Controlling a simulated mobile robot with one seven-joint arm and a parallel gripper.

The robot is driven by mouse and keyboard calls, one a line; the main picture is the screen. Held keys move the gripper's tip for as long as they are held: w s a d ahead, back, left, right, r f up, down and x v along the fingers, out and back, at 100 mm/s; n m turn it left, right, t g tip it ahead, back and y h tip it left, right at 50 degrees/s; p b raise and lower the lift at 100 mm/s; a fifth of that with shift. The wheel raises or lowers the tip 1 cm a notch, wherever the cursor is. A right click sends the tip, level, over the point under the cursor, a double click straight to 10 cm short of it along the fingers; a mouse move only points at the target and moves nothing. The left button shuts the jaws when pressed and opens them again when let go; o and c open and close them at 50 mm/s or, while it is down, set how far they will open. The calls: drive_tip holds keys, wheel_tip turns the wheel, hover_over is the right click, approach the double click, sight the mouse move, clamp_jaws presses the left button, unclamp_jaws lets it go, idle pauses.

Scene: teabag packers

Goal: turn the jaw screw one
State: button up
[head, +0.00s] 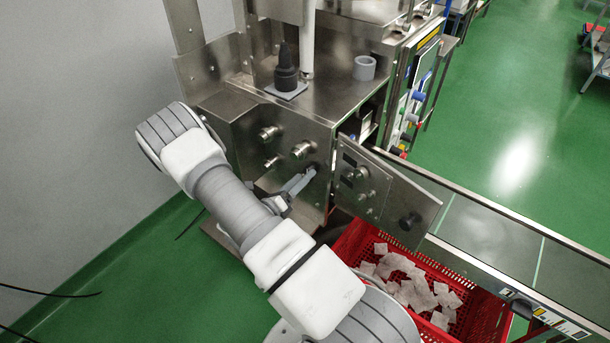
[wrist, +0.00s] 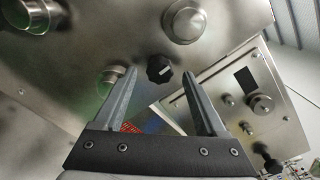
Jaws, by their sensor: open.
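A small black knob with a pale mark (wrist: 159,68), apparently jaw screw one, sits on the steel machine front (wrist: 232,42). In the wrist view it shows in the gap between the tips of my gripper (wrist: 159,77). The fingers are open on either side of it, with space between each finger and the knob. I cannot tell how far the tips are from the panel. In the head view my gripper (head: 300,182) points at the lower right of the machine front, and the knob is largely hidden behind the fingertips.
Steel knobs (head: 300,150) stick out above and left of my gripper. A hinged panel (head: 385,190) with a black knob (head: 410,220) stands open at the right. Below it is a red crate (head: 485,318) of teabags. A conveyor (head: 490,230) runs to the right.

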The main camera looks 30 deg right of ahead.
drive_tip(key=shift+x, duration=1.1)
clamp_jaws()
